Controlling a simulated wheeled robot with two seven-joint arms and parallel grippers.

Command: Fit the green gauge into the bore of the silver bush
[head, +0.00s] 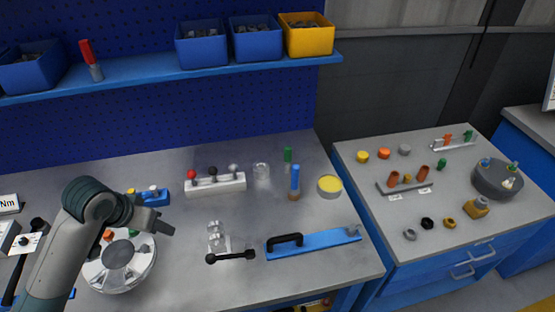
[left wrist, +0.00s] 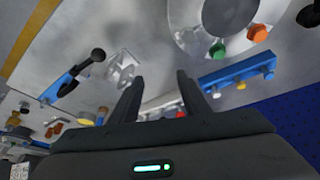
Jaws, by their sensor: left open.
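A green upright piece (head: 288,155), which looks like the green gauge, stands at the back of the bench, right of centre. A short silver ring-like piece (head: 261,170), possibly the silver bush, stands just left of it; its bore is too small to make out. The two are apart. My left gripper (head: 168,222) is open and empty, above the bench at the left by the round grey fixture, well away from both. Its open fingers (left wrist: 158,82) also show in the left wrist view with nothing between them. My right gripper is not in view.
The round fixture (head: 144,266) with coloured knobs lies under my left arm. A white rack (head: 215,184), a blue upright tool (head: 295,178), a yellow-topped tin (head: 330,185), clear parts (head: 215,240) and a blue bar (head: 325,242) stand around the bench. A side table (head: 365,205) holds several small parts.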

